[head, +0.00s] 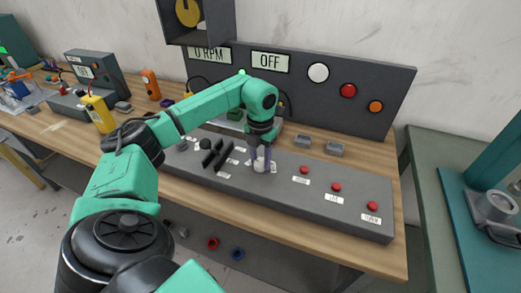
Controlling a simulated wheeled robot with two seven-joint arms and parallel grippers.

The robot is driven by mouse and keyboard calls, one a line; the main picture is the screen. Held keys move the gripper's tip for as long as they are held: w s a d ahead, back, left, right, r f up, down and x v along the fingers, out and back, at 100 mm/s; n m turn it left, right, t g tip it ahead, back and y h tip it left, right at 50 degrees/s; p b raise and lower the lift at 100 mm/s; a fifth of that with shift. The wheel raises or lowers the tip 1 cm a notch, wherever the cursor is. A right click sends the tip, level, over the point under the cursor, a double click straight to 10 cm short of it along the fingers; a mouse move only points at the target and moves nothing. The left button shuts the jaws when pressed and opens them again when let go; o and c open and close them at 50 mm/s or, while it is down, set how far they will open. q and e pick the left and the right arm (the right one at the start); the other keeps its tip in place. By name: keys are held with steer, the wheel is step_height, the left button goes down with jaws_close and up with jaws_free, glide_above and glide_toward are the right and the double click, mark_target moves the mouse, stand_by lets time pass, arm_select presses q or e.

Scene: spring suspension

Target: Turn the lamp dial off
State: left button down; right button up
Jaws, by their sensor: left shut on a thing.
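My left arm comes in from the left and reaches down over the grey control panel (290,202). My left gripper (261,163) points downward and is shut on a pale knob (260,167) on the panel, which I take to be the lamp dial. The fingers hide part of the knob, and its label is too small to read. On the upright board behind, one display (270,62) reads OFF and another (209,54) reads 0 RPM. A white round lamp (318,72) sits right of the OFF display. My right gripper is not in view.
Dark levers (212,155) stand left of the gripper, with a dark knob (181,145) beyond. Red buttons (336,188) line the panel's right side. A red lamp (348,90) and an orange lamp (376,107) are on the board.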

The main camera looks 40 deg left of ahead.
arm_select(q)
steer(key=shift+w+r+n, duration=0.1)
steer(key=shift+r+n, duration=0.05)
steer(key=shift+n, duration=0.45)
steer(key=shift+c, duration=1.9)
jaws_free()
step_height(320, 180, up, 9)
steer(key=b, duration=0.1)
step_height(320, 180, up, 6)
steer(key=p, duration=0.2)
glide_above(260, 162)
steer(key=shift+f, duration=0.2)
